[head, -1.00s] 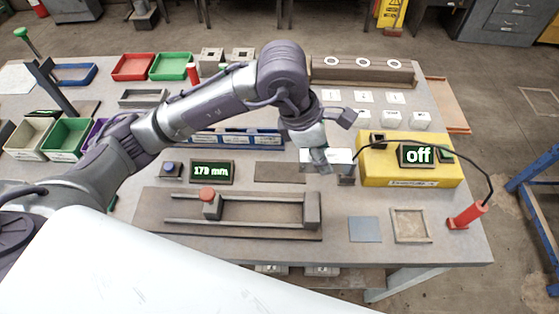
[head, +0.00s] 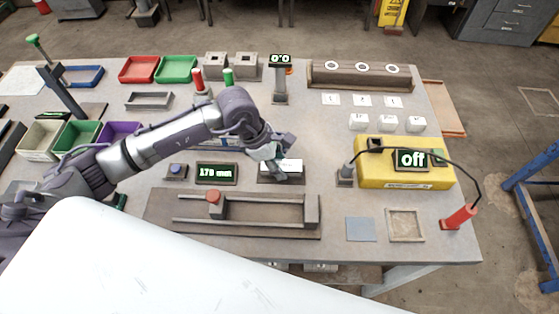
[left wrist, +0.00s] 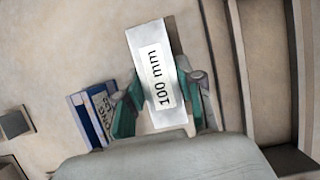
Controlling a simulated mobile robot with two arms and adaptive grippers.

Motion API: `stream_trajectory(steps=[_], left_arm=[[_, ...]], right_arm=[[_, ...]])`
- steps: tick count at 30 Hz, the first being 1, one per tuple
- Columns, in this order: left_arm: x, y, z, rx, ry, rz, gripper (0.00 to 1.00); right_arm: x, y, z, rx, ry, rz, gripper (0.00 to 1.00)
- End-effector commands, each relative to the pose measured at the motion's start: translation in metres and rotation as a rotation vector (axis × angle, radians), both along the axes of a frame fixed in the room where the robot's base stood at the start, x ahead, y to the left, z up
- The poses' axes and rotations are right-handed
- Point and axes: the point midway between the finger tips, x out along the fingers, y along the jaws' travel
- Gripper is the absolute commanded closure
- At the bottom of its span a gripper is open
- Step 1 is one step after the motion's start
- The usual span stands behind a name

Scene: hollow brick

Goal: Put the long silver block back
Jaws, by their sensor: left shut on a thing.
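The long silver block, with a white "100 mm" label, shows in the left wrist view (left wrist: 148,45) between my left gripper's green-padded fingers (left wrist: 158,95). In the head view the block (head: 292,166) is a pale bar at the end of my left arm, over the brown mat (head: 268,180). My left gripper (head: 281,171) is shut on it. In the left wrist view a blue bin (left wrist: 88,112) with a partly hidden label lies to the left of the block. My arm hides most of the blue bins in the head view. My right gripper is not in view.
A rail fixture with a red knob (head: 214,197) stands in front of the mat. A display (head: 216,173) and blue button (head: 178,170) are to the left. The yellow box (head: 402,177) with cable and red probe (head: 458,217) is to the right. A stand reading 0.0 (head: 280,80) rises behind.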

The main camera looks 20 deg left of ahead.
Motion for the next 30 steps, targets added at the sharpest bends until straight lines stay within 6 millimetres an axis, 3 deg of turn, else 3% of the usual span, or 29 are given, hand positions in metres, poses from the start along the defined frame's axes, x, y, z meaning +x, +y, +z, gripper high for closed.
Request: stream_trajectory(steps=[10, 11, 15, 24, 30], left_arm=[[0.001, -0.001, -0.003, -0.003, -0.005, -0.001, 1.00], [0.000, -0.001, -0.004, 0.000, -0.002, -0.001, 0.61], [0.000, 0.000, -0.003, -0.001, -0.002, -0.001, 0.38], [0.000, 0.000, -0.002, -0.001, -0.002, -0.001, 0.38], [0.000, 0.006, 0.015, 0.000, -0.006, -0.001, 0.38]], right_arm=[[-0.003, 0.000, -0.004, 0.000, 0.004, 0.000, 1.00], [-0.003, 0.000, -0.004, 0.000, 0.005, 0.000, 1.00], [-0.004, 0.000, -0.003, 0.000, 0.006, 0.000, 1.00], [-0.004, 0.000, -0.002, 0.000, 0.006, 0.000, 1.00], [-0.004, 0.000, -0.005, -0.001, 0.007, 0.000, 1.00]])
